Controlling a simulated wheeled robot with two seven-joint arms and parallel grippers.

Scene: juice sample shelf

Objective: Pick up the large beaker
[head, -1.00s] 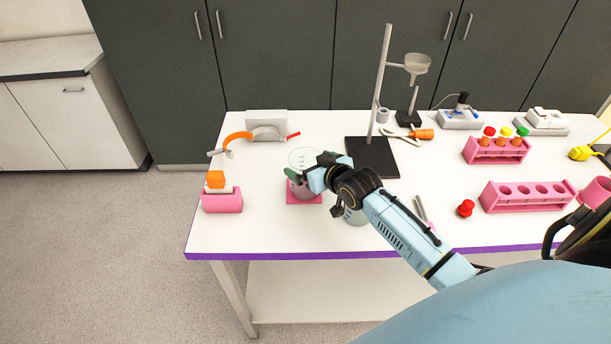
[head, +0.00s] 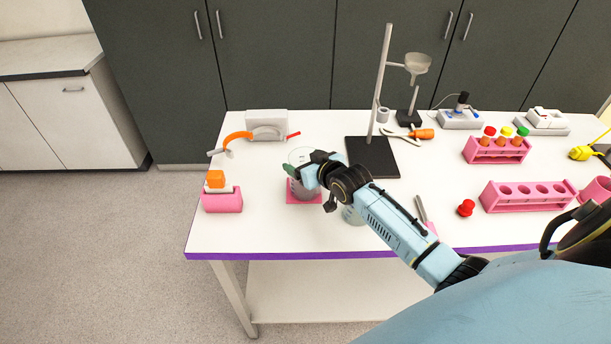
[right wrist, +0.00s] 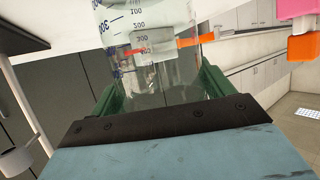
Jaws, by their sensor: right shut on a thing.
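The large beaker (head: 301,156) is clear glass with measuring marks. In the head view it is upright at the pink square mat (head: 290,199); I cannot tell whether its base touches the mat. My right gripper (head: 300,178) reaches in from the right and is shut on the beaker, hiding part of its side. In the right wrist view the beaker (right wrist: 150,50) stands between the green fingers of this gripper (right wrist: 158,90), with blue and black numbers showing. My left gripper is not in view.
Another grey vessel (head: 353,215) is partly hidden under my right forearm. A stand with a black base (head: 372,158) is behind and right. A pink block with an orange top (head: 222,202) is to the left. Pink tube racks (head: 528,197) stand at right. The front left table is clear.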

